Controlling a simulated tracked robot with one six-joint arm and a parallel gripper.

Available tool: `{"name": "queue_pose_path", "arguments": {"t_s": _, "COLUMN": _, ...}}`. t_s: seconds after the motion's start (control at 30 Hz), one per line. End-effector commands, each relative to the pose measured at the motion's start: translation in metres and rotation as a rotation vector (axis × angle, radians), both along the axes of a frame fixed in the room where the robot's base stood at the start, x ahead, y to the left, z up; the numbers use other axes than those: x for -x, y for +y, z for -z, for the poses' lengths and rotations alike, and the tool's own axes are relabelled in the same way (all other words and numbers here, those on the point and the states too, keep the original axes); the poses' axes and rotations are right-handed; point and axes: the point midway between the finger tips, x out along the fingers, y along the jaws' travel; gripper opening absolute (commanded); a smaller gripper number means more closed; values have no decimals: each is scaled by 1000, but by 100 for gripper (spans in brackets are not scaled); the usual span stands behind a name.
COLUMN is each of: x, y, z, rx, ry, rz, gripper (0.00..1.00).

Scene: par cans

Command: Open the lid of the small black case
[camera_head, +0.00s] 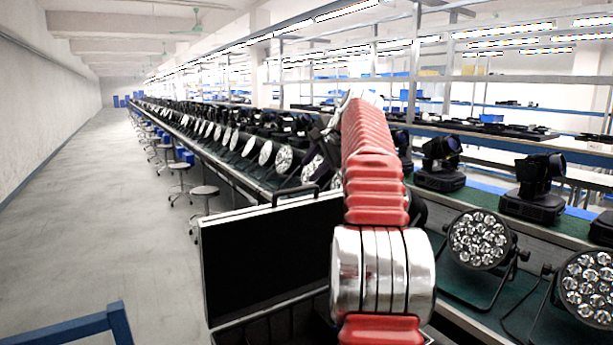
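A black case stands at the lower middle, in front of the long bench. Its lid (262,258) is raised and stands roughly upright, showing a flat dark face with a thin silver edge. A dark handle (295,192) shows at the lid's top edge. The case's lower part (285,322) shows only partly at the bottom of the picture; its inside is dark. My red and silver arm covers the case's right side. The small metallic far end of my arm, seemingly my gripper (340,108), is above and beyond the lid, apart from it; its fingers are too small to read.
Par cans (480,240) and moving-head lights (535,188) stand on the green bench at right. A long row of lights runs into the distance. Several stools (204,192) line the bench's left side. A blue rail (80,325) is at lower left. The grey aisle is clear.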

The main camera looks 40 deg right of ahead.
Motion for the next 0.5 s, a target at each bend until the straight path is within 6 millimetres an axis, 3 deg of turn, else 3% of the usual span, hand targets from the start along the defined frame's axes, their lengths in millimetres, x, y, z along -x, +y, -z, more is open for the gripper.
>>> {"name": "queue_pose_path", "arguments": {"t_s": 0.37, "x": 5, "y": 1, "z": -5, "rx": 0, "ry": 0, "rz": 0, "gripper": 32}}
{"name": "queue_pose_path", "arguments": {"t_s": 0.5, "x": 7, "y": -1, "z": -5, "rx": 0, "ry": 0, "rz": 4, "gripper": 23}}
